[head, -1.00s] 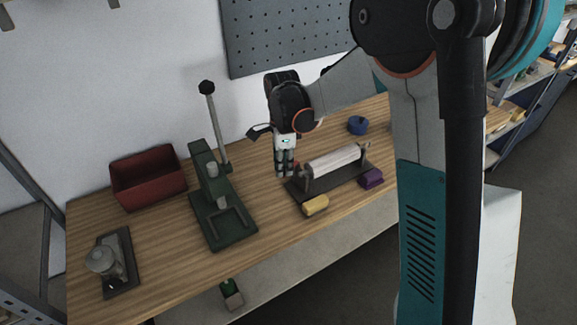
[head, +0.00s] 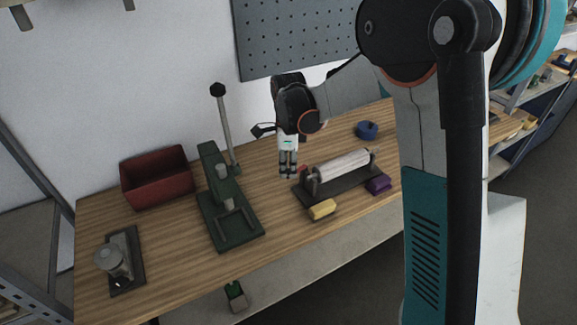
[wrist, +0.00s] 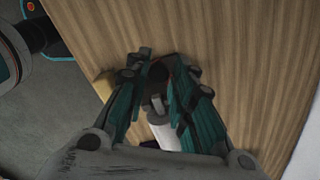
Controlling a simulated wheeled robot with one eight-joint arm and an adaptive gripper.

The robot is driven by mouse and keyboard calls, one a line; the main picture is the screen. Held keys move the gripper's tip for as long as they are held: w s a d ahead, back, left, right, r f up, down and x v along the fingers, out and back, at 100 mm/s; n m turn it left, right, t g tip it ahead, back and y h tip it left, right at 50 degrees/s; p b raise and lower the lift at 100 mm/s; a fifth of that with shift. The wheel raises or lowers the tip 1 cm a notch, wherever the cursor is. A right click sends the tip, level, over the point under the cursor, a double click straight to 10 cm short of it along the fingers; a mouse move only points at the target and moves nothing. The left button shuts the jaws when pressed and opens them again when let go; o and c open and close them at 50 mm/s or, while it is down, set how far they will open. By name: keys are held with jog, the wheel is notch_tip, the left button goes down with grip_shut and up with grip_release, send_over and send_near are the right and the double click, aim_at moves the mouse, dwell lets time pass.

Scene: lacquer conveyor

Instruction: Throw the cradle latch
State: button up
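The cradle (head: 345,196) is a dark base holding a pale roller (head: 341,165) lying across its end supports. It sits on the wooden bench. A small red part (head: 304,168) shows by the cradle's left end; I cannot tell whether it is the latch. My gripper (head: 288,176) points down just left of and behind that end, apart from the roller in the head view. In the wrist view the fingers (wrist: 163,68) are spread with a gap and nothing is held. A dark end piece and part of the roller (wrist: 163,130) show between them. The fingers hide much of the cradle.
A yellow block (head: 322,209) and a purple block (head: 378,184) lie along the cradle's front. A blue round item (head: 367,130) is behind it. A green lever press (head: 232,226) stands left, with a red bin (head: 157,178) and a grey fixture (head: 124,264) beyond.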

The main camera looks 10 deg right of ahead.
aim_at(288, 170)
jog(key=shift+o, duration=0.7)
jog(key=shift+r, duration=0.1)
notch_tip(288, 170, up, 12)
jog(key=s+d+r+n+t+b, duration=0.1)
jog(key=s+d+r+n+t, duration=0.1)
jog(key=s+n, duration=0.4)
jog(key=s+d+r+n+t, duration=0.1)
jog(key=s+d+r+n, duration=0.2)
jog(key=s, duration=0.4)
jog(key=s+d+f+n+t, duration=0.1)
jog(key=s+f+n+t, duration=0.1)
jog(key=s+n, duration=0.3)
jog(key=s+d+f+n+t+b, duration=0.1)
jog(key=s+f+n+t, duration=0.1)
jog(key=s+n, duration=0.4)
jog(key=s+f, duration=0.1)
jog(key=s, duration=0.1)
jog(key=shift+s+d+n, duration=0.25)
jog(key=shift+s+n, duration=0.05)
